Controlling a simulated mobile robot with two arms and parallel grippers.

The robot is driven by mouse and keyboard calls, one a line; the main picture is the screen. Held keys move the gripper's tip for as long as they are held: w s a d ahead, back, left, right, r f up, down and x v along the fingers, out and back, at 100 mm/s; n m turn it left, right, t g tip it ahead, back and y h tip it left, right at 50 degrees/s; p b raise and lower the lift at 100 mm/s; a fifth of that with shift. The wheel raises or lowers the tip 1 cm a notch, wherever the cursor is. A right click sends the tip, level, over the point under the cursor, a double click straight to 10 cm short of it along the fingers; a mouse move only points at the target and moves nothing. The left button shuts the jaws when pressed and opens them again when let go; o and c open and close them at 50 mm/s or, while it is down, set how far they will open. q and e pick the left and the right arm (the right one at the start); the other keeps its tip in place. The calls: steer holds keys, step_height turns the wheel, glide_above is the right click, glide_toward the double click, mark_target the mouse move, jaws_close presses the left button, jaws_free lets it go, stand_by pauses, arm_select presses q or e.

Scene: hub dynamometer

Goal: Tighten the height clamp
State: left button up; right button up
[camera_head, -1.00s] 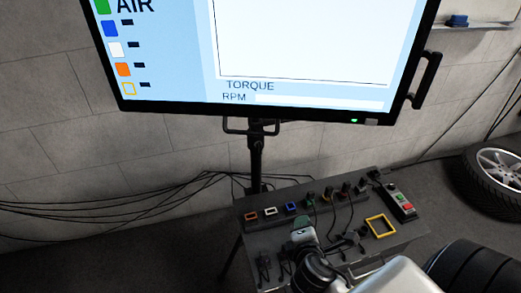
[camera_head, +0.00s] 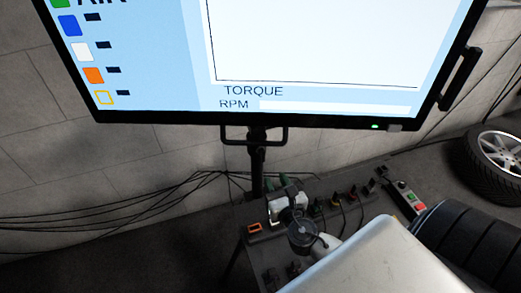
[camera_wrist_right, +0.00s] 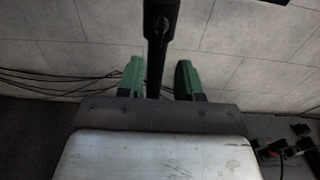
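A black monitor stand pole (camera_head: 257,172) rises behind the dark bench to a bracket with a loop handle (camera_head: 254,137) under the screen. In the right wrist view the pole has a thicker dark collar with a round part (camera_wrist_right: 161,28), which may be the height clamp; I cannot tell surely. My right gripper (camera_head: 283,183) is in front of and slightly right of the pole's lower part. In the right wrist view, the gripper's green fingers (camera_wrist_right: 159,80) are apart, with the pole seen between them. I see no contact. My left gripper is out of view.
The large monitor (camera_head: 310,45) fills the top. Black cables (camera_head: 110,212) hang along the wall. Tyres stand at the right.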

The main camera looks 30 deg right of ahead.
mark_target(264, 158)
steer(key=x, duration=0.4)
steer(key=shift+w+d+r, duration=0.1)
steer(key=shift+w+r, duration=0.15)
steer(key=x, duration=0.4)
steer(key=shift+f, duration=0.2)
steer(key=shift+w+d, duration=0.15)
steer(key=shift+w, duration=0.35)
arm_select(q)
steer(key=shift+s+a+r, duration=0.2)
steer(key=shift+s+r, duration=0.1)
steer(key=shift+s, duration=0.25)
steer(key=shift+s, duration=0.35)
arm_select(e)
jaws_close()
